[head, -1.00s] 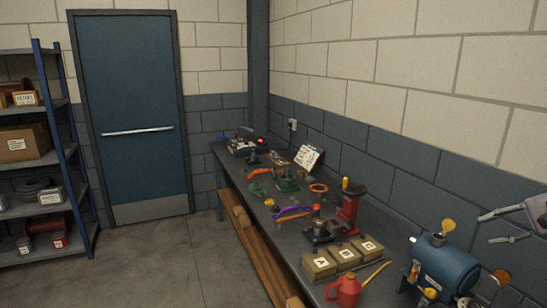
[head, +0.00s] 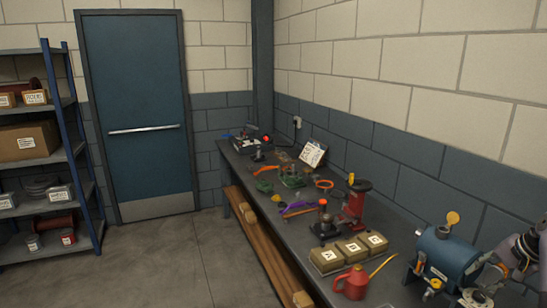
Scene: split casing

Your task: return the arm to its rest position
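My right gripper (head: 494,268) is at the right edge in the head view, low and close beside the right end of a blue tank (head: 447,252) on the bench. It overlaps that end in the picture, and I cannot tell if they touch. Its fingers are small and blend with the things behind them, so their opening is unclear. I see nothing held in it. My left gripper is not in view.
The long dark bench (head: 292,238) runs along the right wall. A red oil can (head: 351,283), lettered boxes (head: 352,251), a red press (head: 357,204) and several small parts stand on it. The blue shelf (head: 77,165) is at left; the floor (head: 175,265) between is clear.

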